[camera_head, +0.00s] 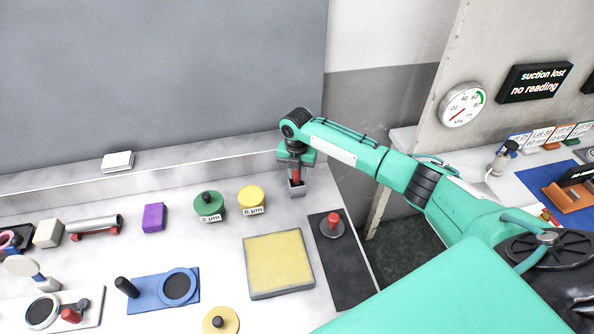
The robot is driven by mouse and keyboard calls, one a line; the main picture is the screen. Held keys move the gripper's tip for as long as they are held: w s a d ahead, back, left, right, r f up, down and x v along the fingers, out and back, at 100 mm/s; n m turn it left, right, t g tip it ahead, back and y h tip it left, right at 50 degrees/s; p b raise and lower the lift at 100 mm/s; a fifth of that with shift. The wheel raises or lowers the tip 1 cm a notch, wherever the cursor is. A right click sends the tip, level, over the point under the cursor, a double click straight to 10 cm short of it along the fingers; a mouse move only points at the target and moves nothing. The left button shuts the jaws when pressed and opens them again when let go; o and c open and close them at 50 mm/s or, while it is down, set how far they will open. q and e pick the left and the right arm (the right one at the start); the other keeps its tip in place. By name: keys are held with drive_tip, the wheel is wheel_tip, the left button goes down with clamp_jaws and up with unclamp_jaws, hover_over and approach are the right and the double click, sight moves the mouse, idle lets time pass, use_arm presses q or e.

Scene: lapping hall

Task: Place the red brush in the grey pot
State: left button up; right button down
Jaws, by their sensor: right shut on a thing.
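The red brush (296,177) is upright under my right gripper (296,167), which is shut on it. The small grey pot (297,192) stands on the bench near its back right edge, directly below the gripper. The brush's lower end meets the pot's opening in this view; I cannot tell how deep it reaches or whether it touches the bottom. The gripper hides the brush's top. My left gripper is out of view.
A dark mat (345,275) bearing a grey disc with a red knob (332,224) lies in front of the pot. A yellow pad (278,263), a yellow jar (251,197) and a green jar (208,206) stand to the left. The bench ends just right of the pot.

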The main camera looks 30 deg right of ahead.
drive_tip(key=shift+f, duration=0.2)
drive_tip(key=c, duration=1.2)
unclamp_jaws()
drive_tip(key=shift+r, duration=0.1)
wheel_tip(320, 180, up, 12)
drive_tip(key=b, duration=0.3)
drive_tip(key=shift+r, duration=0.1)
